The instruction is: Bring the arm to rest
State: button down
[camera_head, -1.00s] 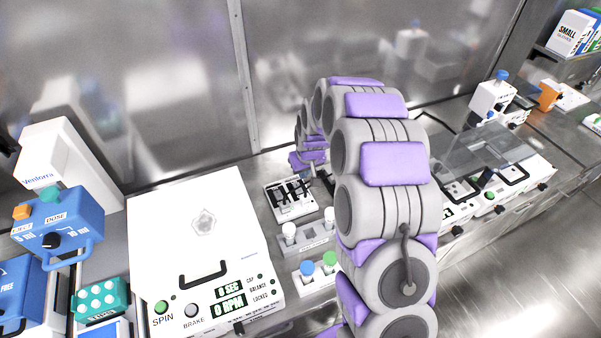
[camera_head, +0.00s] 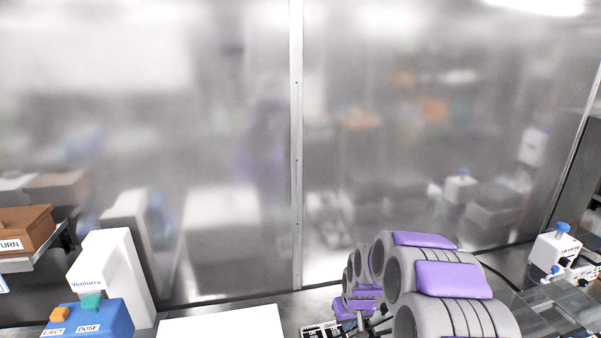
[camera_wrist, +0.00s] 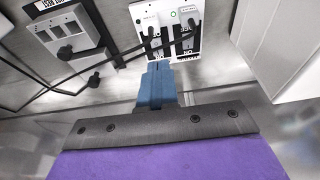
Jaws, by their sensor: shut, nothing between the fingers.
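My arm (camera_head: 452,280), grey with purple pads, rises at the lower right of the head view and reaches forward over the bench. My gripper shows in the wrist view as blue fingers (camera_wrist: 157,85) pressed together and empty. In the head view the fingertips are not clearly visible behind the arm links.
A white box marked Ventorra (camera_head: 112,270) and a blue unit with DOSE and EJECT labels (camera_head: 95,318) stand at the left. A white machine top (camera_head: 222,325) is left of the arm. A small white device (camera_head: 553,250) stands at the right. A metal wall (camera_head: 220,130) closes the back.

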jog(key=s+r+g, duration=0.1)
jog(key=s+r, duration=0.3)
jog(key=s, duration=0.3)
jog(key=s+a+r+g, duration=0.1)
jog(key=s+r, duration=0.3)
jog(key=s, duration=0.3)
jog(key=s+r, duration=0.4)
jog(key=s, duration=0.3)
jog(key=s+r+m+g, duration=0.2)
jog(key=s+r, duration=0.1)
jog(key=s, duration=1.7)
jog(key=shift+d+g+h, duration=0.3)
jog(key=shift+d, duration=0.05)
jog(key=shift+s, duration=0.1)
